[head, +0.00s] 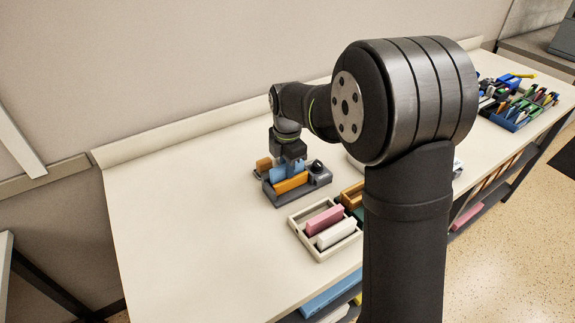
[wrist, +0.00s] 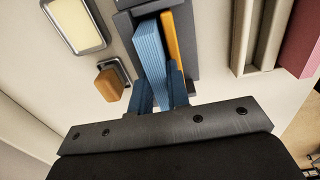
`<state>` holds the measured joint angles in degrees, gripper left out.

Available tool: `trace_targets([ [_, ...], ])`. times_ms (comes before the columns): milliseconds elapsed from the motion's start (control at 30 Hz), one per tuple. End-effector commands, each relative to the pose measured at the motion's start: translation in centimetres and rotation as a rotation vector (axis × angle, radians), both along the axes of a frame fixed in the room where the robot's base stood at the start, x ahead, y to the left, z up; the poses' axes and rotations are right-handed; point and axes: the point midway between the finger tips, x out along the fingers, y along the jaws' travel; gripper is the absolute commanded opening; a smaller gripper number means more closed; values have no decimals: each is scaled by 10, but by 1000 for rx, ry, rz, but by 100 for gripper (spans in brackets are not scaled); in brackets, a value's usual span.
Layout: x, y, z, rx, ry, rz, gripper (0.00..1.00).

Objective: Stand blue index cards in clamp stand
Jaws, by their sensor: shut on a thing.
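The blue index cards (wrist: 150,50) are a light blue, striped stack between the two blue fingers of my gripper (wrist: 158,92), which is shut on them. In the head view my gripper (head: 290,158) is over the dark grey clamp stand (head: 312,180), pointing down. The blue cards (head: 277,173) are upright at the stand, beside a yellow-orange stack (head: 291,184) that stands in it. In the wrist view the cards lie between the stand's grey parts (wrist: 187,52), next to the yellow stack (wrist: 170,45). Whether their lower edge touches the stand's floor is hidden.
A cream tray (head: 297,229) holds pink and white stacks in front. The table's left side (head: 180,220) is clear.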

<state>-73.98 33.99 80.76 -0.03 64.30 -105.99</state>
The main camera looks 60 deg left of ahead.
Motion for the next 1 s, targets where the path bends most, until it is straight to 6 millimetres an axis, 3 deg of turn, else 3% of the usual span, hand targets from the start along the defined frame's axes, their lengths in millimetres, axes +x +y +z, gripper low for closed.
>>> trace_targets([
  [33,-1,-4,-15,-22,6,0,0],
  [367,-1,-4,-15,-21,6,0,0],
  [400,-1,-4,-15,-21,6,0,18],
  [500,-1,-4,-15,-21,5,0,34],
  [767,-1,-4,-14,-21,6,0,35],
  [1000,-1,-3,2,-19,5,0,41],
])
